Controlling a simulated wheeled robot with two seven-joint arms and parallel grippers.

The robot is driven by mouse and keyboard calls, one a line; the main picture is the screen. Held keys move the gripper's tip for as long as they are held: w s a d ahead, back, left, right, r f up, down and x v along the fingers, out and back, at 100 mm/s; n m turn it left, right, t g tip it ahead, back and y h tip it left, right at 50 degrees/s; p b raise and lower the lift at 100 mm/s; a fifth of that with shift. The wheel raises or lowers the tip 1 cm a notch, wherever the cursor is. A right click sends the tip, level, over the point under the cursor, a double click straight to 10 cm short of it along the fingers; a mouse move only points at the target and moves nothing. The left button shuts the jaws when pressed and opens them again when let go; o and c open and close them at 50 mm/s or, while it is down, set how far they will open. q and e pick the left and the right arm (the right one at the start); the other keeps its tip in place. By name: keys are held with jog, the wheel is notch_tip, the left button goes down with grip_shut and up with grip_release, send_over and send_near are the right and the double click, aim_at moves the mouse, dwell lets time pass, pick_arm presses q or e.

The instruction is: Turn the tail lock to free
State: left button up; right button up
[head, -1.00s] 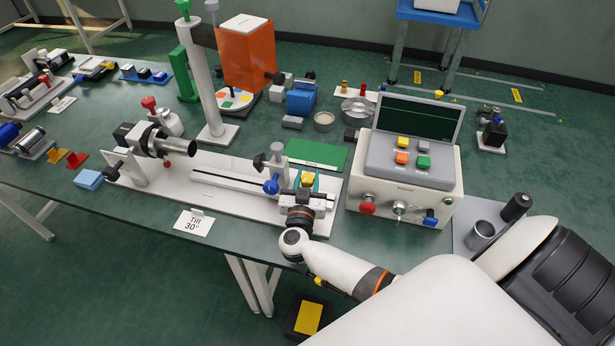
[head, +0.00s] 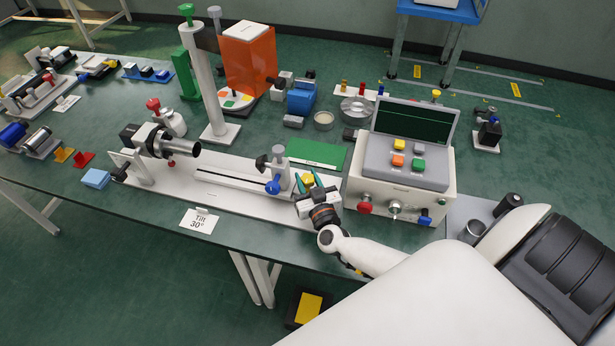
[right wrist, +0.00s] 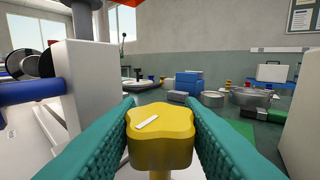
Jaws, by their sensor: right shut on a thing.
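A yellow lobed knob (right wrist: 160,138), which I take for the tail lock, sits at the right end of the white rail bench (head: 225,197). A short white mark on its top slants up to the right in the right wrist view. My right gripper (head: 306,182) is shut on it, with teal fingers touching both sides. In the head view the knob shows only as a small yellow spot (head: 306,180) between the fingers. The upright carriage with a blue knob (head: 273,187) stands just left of the gripper. My left gripper is not in view.
A grey console (head: 402,175) with coloured buttons stands close to the right of my gripper. A green mat (head: 316,153) lies behind it. A metal tube (head: 170,146) is mounted at the bench's left end.

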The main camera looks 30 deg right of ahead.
jog(key=o, duration=1)
jog(key=v, duration=1.2)
jog(key=shift+b, duration=0.35)
